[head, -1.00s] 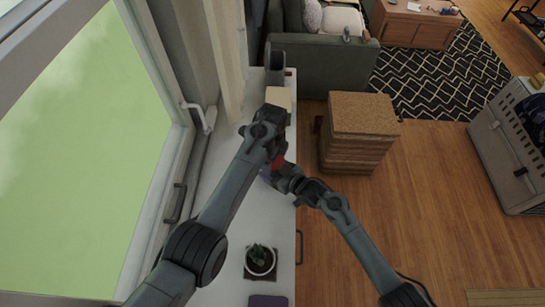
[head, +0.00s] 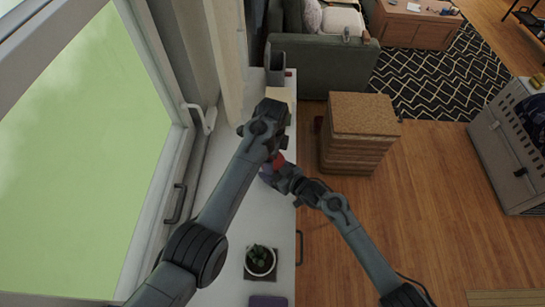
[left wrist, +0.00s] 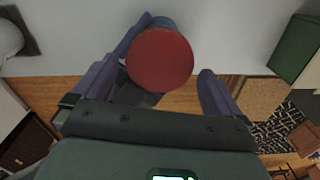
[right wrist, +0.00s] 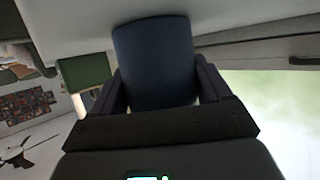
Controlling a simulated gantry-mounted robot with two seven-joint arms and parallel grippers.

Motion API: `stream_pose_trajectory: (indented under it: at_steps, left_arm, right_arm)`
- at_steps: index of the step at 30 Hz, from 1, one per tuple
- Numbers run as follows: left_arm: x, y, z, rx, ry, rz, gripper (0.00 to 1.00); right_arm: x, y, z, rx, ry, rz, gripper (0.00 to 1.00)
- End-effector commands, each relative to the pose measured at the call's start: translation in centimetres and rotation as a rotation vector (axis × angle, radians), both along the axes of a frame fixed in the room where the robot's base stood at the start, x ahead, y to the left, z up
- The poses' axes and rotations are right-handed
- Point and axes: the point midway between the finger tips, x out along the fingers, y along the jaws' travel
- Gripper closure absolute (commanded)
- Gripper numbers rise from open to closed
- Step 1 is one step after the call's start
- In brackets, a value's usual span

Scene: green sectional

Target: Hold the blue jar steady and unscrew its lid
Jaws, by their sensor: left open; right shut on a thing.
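The blue jar (right wrist: 155,62) fills the space between the fingers of my right gripper (right wrist: 155,90), which is shut on its body. In the left wrist view the jar (left wrist: 160,22) shows as a blue edge behind its round red lid (left wrist: 160,60). The lid is on the jar. My left gripper (left wrist: 165,85) is open above the jar, its fingers spread on either side of the lid, with a wider gap on the right. In the head view the red lid (head: 278,160) shows partly beneath my left gripper, and most of the jar is hidden.
The white narrow counter (head: 225,255) runs beside the window. A potted plant (head: 260,260) and a dark flat item (head: 268,301) stand nearer on it. A beige box (head: 282,95) and a grey container (head: 275,68) are farther back. A cork-topped stack (head: 362,115) stands on the floor right.

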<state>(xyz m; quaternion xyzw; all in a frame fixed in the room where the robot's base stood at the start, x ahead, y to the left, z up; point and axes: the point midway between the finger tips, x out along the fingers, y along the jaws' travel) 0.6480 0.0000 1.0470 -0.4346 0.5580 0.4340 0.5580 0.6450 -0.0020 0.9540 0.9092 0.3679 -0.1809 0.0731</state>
Motion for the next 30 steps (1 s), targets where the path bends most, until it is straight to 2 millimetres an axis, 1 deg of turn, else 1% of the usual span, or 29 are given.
stream_pose_trajectory:
  at_steps: [1, 4, 10, 14, 16, 21, 24, 27, 30]
  left_arm:
    - [0.0, 0.0, 0.7, 0.000, -0.002, 0.000, 0.00]
    - [0.0, 0.0, 1.7, -0.001, -0.001, 0.000, 0.00]
    - [-0.1, 0.0, 2.5, 0.002, 0.003, -0.021, 0.00]
    - [-0.5, -0.1, 2.4, 0.014, 0.016, -0.154, 0.00]
    - [-0.7, -0.2, 2.5, 0.018, 0.024, -0.250, 0.00]
    - [-0.9, -0.1, 3.5, 0.017, 0.030, -0.477, 0.00]
    - [-0.7, 0.0, 4.4, 0.013, 0.023, -0.566, 0.00]
    - [-0.3, 0.0, 5.1, 0.004, 0.010, -0.601, 0.00]
    - [-0.1, 0.0, 4.9, -0.001, 0.003, -0.598, 0.00]
  right_arm:
    - [0.0, 0.0, 0.0, -0.001, 0.001, 0.000, 1.00]
    - [0.0, 0.0, 0.0, -0.001, 0.001, 0.000, 1.00]
    - [0.0, 0.0, 0.0, -0.001, 0.001, 0.000, 1.00]
    - [0.0, 0.0, 0.0, -0.001, 0.001, 0.000, 1.00]
    - [0.0, 0.0, 0.0, -0.001, 0.001, 0.000, 1.00]
    - [0.0, 0.0, 0.0, -0.001, 0.001, 0.000, 1.00]
    - [0.0, 0.0, 0.0, -0.001, 0.001, 0.000, 1.00]
    - [0.0, 0.0, 0.0, -0.001, 0.001, 0.000, 1.00]
    - [0.0, 0.0, 0.0, -0.001, 0.001, 0.000, 1.00]
